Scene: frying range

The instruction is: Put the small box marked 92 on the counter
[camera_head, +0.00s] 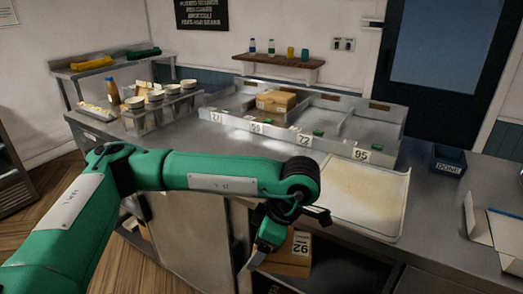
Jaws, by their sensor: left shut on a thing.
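The small brown box marked 92 (289,262) is at the front of the steel counter (240,167), lower than the counter's top edge. Its white label reads upside down. My left gripper (262,246) is shut on the box at its left side, with the arm reaching across in front of the counter. The fingertips are partly hidden. Whether the box still touches a surface below cannot be told. My right gripper is not in view.
A pale tray (402,222) lies on the counter, right of my arm. Behind it are numbered bins (355,143), one with a brown box (276,101). A dark blue bin (450,161) stands at right. Bare counter shows between these.

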